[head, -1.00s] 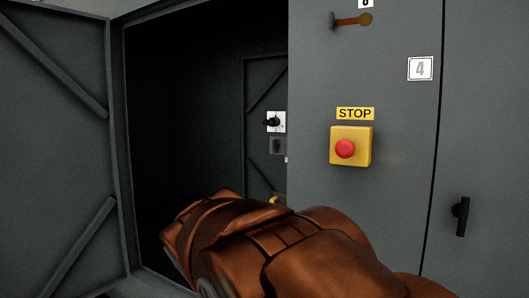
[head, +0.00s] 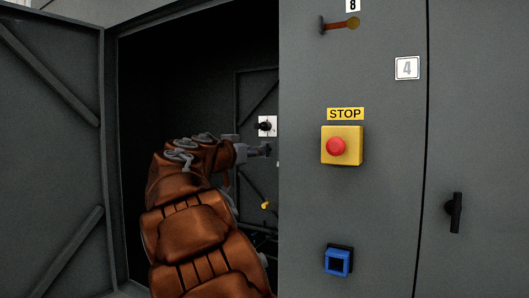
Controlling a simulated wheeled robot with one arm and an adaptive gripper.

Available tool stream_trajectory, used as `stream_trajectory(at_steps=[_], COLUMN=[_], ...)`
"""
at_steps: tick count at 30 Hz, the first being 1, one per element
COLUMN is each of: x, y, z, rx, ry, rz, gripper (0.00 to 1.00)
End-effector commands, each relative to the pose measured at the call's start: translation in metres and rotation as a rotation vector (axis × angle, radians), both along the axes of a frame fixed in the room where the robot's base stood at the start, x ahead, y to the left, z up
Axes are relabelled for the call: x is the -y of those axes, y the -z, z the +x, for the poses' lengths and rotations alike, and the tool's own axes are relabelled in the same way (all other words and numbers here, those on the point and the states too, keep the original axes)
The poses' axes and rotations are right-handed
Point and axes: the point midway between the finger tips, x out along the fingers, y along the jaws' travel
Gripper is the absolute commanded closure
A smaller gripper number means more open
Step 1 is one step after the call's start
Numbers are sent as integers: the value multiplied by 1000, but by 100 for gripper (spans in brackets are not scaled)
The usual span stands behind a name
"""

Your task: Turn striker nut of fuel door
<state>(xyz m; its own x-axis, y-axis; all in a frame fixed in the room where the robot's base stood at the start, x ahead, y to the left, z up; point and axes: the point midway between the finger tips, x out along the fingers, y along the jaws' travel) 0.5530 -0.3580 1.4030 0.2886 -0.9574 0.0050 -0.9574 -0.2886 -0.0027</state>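My orange arm reaches into the dark open enclosure. My gripper (head: 262,150) is at its far end, small and dark, over the spot just below a white plate with a black knob (head: 265,126). I cannot see whether its fingers are open or shut, or whether it touches anything. I cannot make out a striker nut or tell which panel is the fuel door. An inner door-like panel (head: 257,92) with diagonal ribs stands deep inside. A small yellow part (head: 265,205) shows low on it.
A ribbed grey door (head: 60,150) stands open at left. A black handle (head: 454,212) is at far right.

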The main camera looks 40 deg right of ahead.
Motion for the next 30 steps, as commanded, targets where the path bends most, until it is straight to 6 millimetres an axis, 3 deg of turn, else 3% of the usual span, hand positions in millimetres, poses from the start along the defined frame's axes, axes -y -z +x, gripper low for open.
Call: stream_trajectory(at_steps=[15, 27, 30], x=[63, 69, 68], y=[1, 2, 2], z=[19, 20, 20], rx=[-5, -4, -4], ry=[0, 1, 0], rz=[6, 4, 4], gripper=[64, 64, 74])
